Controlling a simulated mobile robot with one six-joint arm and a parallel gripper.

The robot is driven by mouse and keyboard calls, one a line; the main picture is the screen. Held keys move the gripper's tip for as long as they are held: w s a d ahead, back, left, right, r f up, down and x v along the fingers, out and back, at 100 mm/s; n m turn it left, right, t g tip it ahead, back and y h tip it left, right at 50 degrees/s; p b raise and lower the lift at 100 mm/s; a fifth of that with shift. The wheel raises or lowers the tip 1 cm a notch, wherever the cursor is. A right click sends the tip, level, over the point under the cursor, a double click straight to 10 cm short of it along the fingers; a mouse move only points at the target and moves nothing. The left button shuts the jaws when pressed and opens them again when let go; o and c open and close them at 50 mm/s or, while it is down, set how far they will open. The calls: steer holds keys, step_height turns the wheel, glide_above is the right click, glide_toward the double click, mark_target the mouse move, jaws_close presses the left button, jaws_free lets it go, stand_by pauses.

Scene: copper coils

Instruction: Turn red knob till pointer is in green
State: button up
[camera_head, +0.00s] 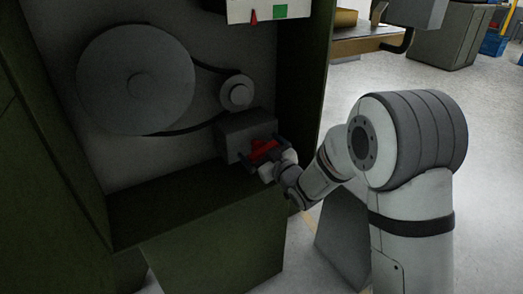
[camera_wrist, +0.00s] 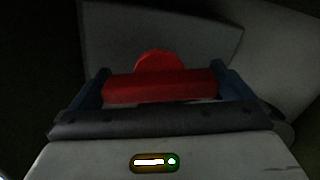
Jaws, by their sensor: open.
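The red knob (camera_head: 262,148) sits on the front of a grey box (camera_head: 240,131) inside the machine. In the wrist view the knob (camera_wrist: 160,88) shows as a red bar with a round part behind it. My gripper (camera_head: 264,152) is open at the knob, with one dark blue finger at each end of the bar. The fingers look very close to the bar's ends; I cannot tell whether they touch. A white panel (camera_head: 240,10) at the top edge is partly cut off. It carries a red pointer (camera_head: 254,16) and a green patch (camera_head: 280,11); the pointer is left of the green.
A large grey pulley (camera_head: 136,80) and a small one (camera_head: 237,93) are joined by a dark belt left of and above the box. Green cabinet walls (camera_head: 318,60) flank the recess, with a green ledge (camera_head: 190,200) below. Open floor lies to the right.

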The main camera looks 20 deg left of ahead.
steer(key=shift+w+a, duration=0.2)
steer(key=c, duration=0.6)
steer(key=shift+d, duration=0.25)
steer(key=shift+c, duration=0.5)
steer(key=shift+a, duration=0.2)
